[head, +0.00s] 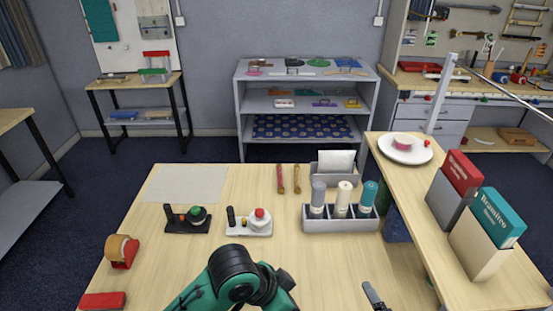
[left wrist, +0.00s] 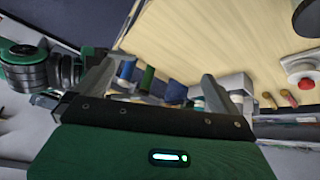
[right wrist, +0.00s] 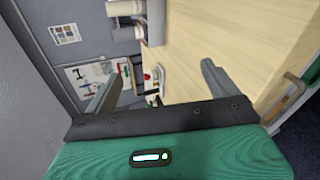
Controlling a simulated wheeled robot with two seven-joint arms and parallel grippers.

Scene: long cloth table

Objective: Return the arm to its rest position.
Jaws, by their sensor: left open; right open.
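One of my arms (head: 235,275), green with black joints, rises at the bottom middle of the head view over the front of the table; its gripper is not clear there. In the left wrist view my left gripper (left wrist: 168,82) has its two fingers apart, with nothing visible held between them. In the right wrist view my right gripper (right wrist: 158,84) also has its fingers spread and empty, with table top beyond. A dark finger-like tip (head: 373,296) shows at the bottom edge of the head view; I cannot tell which gripper it belongs to.
The wooden table (head: 160,270) holds a black device with a green knob (head: 196,215), a white one with a red button (head: 259,218), a tape dispenser (head: 122,251) and a grey bottle rack (head: 340,224). A raised side shelf (head: 410,190) bounds the right. The front middle-left is clear.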

